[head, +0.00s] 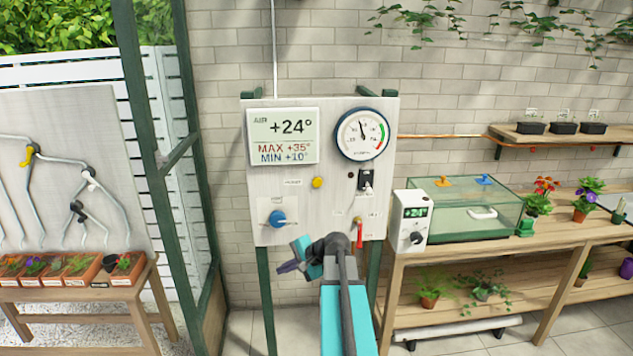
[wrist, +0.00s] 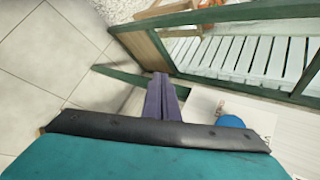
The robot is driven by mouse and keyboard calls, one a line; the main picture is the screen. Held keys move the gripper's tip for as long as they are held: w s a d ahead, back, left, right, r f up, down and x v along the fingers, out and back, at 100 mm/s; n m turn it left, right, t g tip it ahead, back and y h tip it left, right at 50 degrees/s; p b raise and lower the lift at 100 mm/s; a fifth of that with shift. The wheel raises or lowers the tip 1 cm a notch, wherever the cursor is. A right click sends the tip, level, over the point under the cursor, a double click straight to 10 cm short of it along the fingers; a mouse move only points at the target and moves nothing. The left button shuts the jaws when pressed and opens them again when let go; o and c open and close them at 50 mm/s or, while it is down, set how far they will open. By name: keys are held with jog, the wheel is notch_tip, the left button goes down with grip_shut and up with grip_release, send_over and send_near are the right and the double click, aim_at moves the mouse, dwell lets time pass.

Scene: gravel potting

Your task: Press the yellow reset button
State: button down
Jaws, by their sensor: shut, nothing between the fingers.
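The yellow button (head: 317,183) is a small round knob on the white control panel (head: 340,215), below the air display and left of the black switch. My gripper (head: 281,268) is in front of the panel's lower left part, below the button and apart from it, pointing left. Its purple fingers (wrist: 162,97) are together and empty in the wrist view. The blue knob (head: 277,218) is just above my gripper, and it also shows in the wrist view (wrist: 230,122). The yellow button is not in the wrist view.
The panel also bears an air display (head: 283,136), a round gauge (head: 363,135), a black switch (head: 366,181) and a red lever (head: 359,233). A wooden bench (head: 470,240) with a glass tank (head: 465,210) stands right. A green-framed partition (head: 165,160) stands left.

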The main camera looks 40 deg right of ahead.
aim_at(314, 186)
jog(key=s+d+r+m+t+h+p, duration=0.1)
jog(key=s+d+r+m+t, duration=0.1)
jog(key=d+r, duration=0.5)
jog(key=s+d+r+m+t+h+p, duration=0.1)
jog(key=d+r, duration=0.6)
jog(key=r, duration=0.8)
jog(key=shift+s+m+t+p, duration=0.4)
jog(key=shift+s+p, duration=0.15)
jog(key=shift+s, duration=0.3)
jog(key=shift+w+d, duration=0.1)
jog(key=shift+w, duration=0.05)
jog(key=shift+w+d+f, duration=0.1)
jog(key=shift+w+d, duration=1.3)
jog(key=shift+w, duration=0.25)
jog(key=shift+w+d, duration=1.35)
jog(key=shift+w, duration=0.25)
jog(key=shift+w+d, duration=0.65)
jog(key=shift+w, duration=0.1)
jog(key=shift+s+a, duration=0.1)
jog(key=shift+s, duration=0.05)
jog(key=shift+s+a, duration=0.55)
jog(key=shift+s, duration=0.1)
